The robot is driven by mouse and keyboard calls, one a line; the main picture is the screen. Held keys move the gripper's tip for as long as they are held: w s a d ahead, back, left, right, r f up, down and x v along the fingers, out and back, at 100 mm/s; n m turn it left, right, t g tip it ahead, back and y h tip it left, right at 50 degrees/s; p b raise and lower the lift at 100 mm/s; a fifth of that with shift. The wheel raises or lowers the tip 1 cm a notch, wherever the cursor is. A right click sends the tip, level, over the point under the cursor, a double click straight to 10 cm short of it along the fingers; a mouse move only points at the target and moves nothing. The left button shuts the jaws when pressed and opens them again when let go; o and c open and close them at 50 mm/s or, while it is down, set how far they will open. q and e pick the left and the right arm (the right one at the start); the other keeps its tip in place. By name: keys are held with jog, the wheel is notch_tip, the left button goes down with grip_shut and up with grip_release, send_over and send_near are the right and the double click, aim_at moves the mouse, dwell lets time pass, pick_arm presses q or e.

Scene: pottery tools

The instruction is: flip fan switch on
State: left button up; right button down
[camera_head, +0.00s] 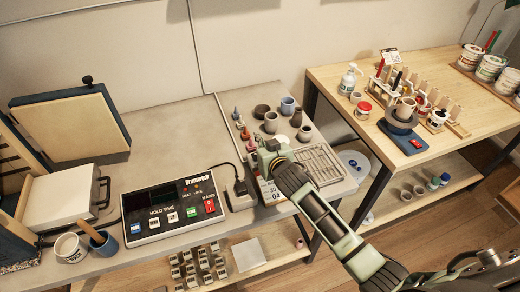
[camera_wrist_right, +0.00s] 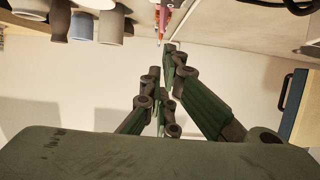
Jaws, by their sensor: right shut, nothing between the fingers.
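My left gripper is not in view.
Bare table lies behind the box.

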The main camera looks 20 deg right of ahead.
jog(key=f, duration=0.1)
jog(key=w+f, duration=0.1)
jog(key=f, duration=0.1)
jog(key=shift+p, duration=0.35)
jog(key=shift+s+f, duration=0.1)
jog(key=shift+f, duration=0.65)
jog(key=shift+f, duration=0.1)
